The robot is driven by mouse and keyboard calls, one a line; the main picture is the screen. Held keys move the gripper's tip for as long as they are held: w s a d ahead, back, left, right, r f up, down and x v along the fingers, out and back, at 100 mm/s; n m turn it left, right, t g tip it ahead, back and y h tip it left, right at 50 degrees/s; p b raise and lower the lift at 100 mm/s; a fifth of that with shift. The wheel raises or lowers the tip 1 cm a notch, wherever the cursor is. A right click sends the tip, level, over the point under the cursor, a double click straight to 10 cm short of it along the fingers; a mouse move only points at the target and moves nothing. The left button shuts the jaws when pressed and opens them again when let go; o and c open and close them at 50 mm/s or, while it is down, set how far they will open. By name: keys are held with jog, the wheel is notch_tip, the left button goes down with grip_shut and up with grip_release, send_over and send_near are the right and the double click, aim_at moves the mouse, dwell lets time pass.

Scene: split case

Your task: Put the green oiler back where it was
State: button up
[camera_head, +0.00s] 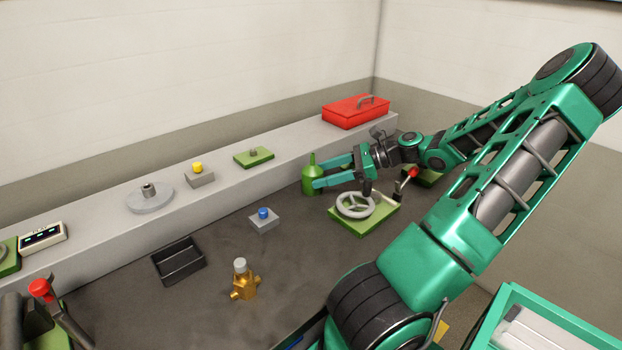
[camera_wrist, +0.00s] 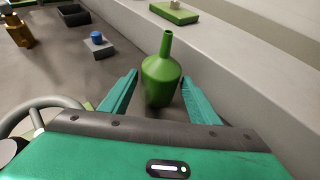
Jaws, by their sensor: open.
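The green oiler (camera_head: 309,180) stands upright on the dark bench top, close to the front face of the raised grey ledge. In the wrist view the oiler (camera_wrist: 161,78) shows a round body and a narrow neck, between the two finger tips. My gripper (camera_head: 330,174) is open, with one finger on each side of the oiler's body. In the wrist view my gripper (camera_wrist: 160,92) shows small gaps beside the oiler. The oiler's lower body is partly hidden by the near finger in the head view. No marked spot for the oiler can be made out.
A handwheel on a green base (camera_head: 375,216) stands right beside my gripper. A blue-button box (camera_head: 264,220), a black tray (camera_head: 180,262) and a brass valve (camera_head: 244,282) stand on the bench. A red toolbox (camera_head: 355,112) sits on the grey ledge (camera_head: 290,160). The bench between tray and ledge is clear.

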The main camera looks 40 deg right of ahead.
jog(key=v, duration=0.8)
jog(key=shift+s+d+r, duration=0.1)
jog(key=shift+s+d, duration=0.05)
jog(key=shift+s, duration=0.05)
jog(key=shift+w, duration=0.1)
